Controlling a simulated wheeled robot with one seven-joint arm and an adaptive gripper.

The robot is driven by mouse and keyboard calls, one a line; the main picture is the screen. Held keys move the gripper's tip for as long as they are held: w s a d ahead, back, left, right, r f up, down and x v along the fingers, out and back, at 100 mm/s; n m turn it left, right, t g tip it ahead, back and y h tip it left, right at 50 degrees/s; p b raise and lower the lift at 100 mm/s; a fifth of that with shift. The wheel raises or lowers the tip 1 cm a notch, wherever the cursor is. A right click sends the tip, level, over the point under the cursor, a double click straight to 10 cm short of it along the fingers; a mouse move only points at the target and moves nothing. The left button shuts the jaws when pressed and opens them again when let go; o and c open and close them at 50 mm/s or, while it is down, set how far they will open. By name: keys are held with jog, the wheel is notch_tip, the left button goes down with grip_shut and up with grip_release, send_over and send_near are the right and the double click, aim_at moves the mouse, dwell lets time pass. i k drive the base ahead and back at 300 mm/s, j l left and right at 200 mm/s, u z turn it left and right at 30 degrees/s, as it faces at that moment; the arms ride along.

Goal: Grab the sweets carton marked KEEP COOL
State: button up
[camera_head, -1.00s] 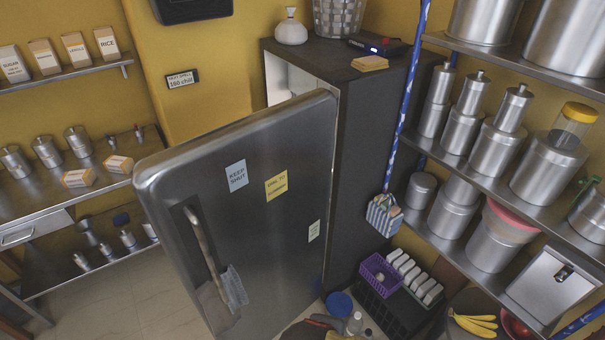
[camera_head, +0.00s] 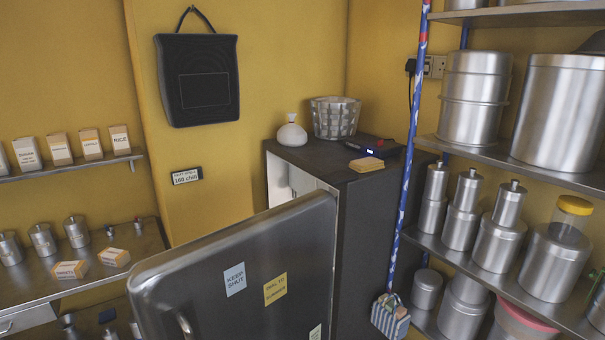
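No carton with a readable KEEP COOL mark shows. Two small orange-and-white cartons lie on the steel counter at the left: a front one (camera_head: 70,270) and another (camera_head: 114,257) to its right. Their small print is too blurred to read for sure. The steel fridge door (camera_head: 250,250) stands open, with a KEEP SHUT note (camera_head: 235,279) and a yellow note (camera_head: 275,289) on it. Only a strip of the white inside of the fridge (camera_head: 280,178) shows; the door hides the rest. My gripper is not in view.
Upright cartons, one marked RICE (camera_head: 120,139), stand on the upper left shelf. Steel canisters (camera_head: 78,231) stand on the left counter. The fridge top (camera_head: 318,158) holds a white bag, a basket and a yellow block. Steel shelves (camera_head: 480,262) with canisters fill the right side.

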aim_at(71, 270)
jog(key=u, duration=1.7)
jog(key=i+j, duration=0.2)
jog(key=j, duration=0.2)
jog(key=i+j, duration=0.25)
jog(key=i+j+z, duration=0.1)
jog(key=j, duration=0.4)
jog(key=i+j, duration=0.5)
jog(key=j, duration=0.3)
jog(key=i+j+z, duration=0.1)
jog(key=i, duration=0.4)
jog(key=i+j, duration=0.25)
jog(key=i, duration=0.2)
jog(key=i+j+z, duration=0.15)
jog(key=i, duration=0.35)
jog(key=i+l+z, duration=0.15)
jog(key=i+l, duration=0.9)
jog(key=l, duration=0.75)
jog(key=i+z, duration=0.05)
